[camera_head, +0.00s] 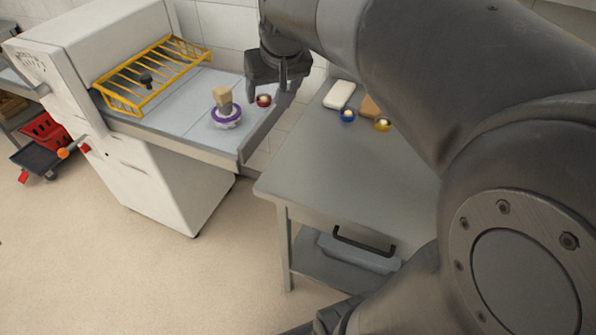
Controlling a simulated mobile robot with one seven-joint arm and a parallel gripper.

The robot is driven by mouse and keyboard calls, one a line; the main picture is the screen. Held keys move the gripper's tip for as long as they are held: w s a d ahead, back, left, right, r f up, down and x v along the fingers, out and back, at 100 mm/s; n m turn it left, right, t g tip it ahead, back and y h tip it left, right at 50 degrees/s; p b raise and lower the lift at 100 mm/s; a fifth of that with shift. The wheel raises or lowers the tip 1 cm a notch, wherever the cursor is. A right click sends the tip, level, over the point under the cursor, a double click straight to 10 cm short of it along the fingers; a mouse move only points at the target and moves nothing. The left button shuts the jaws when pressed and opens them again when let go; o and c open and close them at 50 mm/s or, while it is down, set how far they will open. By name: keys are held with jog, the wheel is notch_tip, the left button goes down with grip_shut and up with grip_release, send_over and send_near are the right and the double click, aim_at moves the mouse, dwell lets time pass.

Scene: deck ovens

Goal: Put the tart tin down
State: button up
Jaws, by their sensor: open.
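A small round red tin with a pale filling (264,101) sits on the flat grey-blue bed of the white machine, near its right edge. It looks like a tart tin. My gripper (270,90) is open just above and behind it, its fingers pointing down. The tin shows below the fingers, and I cannot tell whether they touch it. Similar small round tins, one blue (347,115) and one yellow (382,125), sit on the grey table to the right.
A yellow wire guard (150,76) rises farther left on the white machine (150,165). The grey table (340,165) has clear room in front; a white block (339,95) lies toward its back.

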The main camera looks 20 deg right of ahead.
jog(key=s+a+f, duration=0.1)
jog(key=s+f, duration=0.1)
jog(key=s, duration=0.7)
jog(key=s+a+f, duration=0.1)
jog(key=s+f, duration=0.2)
jog(key=s, duration=0.7)
jog(key=shift+f, duration=0.35)
